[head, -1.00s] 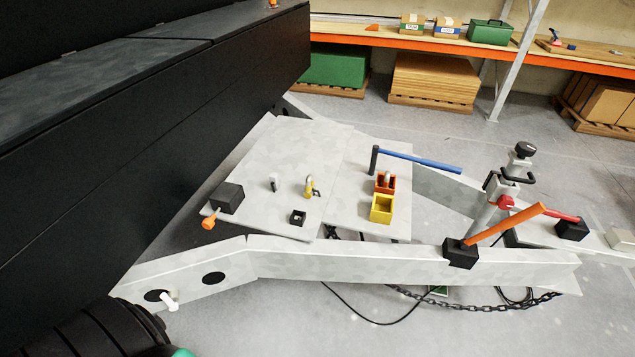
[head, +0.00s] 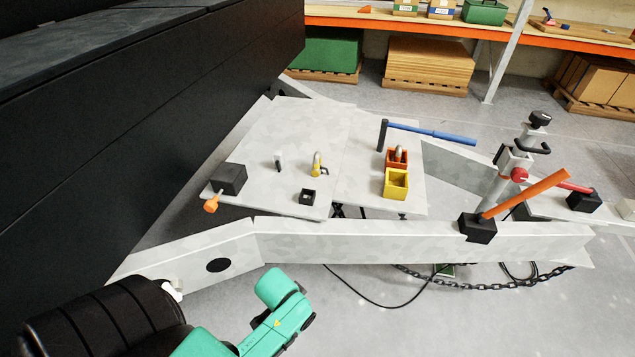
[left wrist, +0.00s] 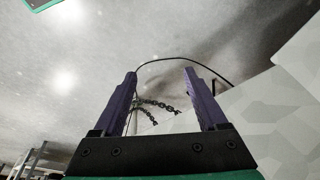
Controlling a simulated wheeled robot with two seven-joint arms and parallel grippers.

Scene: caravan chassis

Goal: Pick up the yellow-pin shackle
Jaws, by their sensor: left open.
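The yellow-pin shackle (head: 317,168) stands on the pale steel plate (head: 262,127) in the head view. It is small, with a light bow, yellow at its lower part and a dark bit at its right. The shackle is not seen in that view. My right gripper is not in view.
On the plate are a grey pin-like piece (head: 279,162), a small black open box (head: 307,196) and a black block (head: 229,179). To the right are a yellow bin (head: 396,194), an orange bin (head: 389,161) holding a grey piece, and a blue-handled lever (head: 432,132). The chassis beam (head: 350,241) runs in front.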

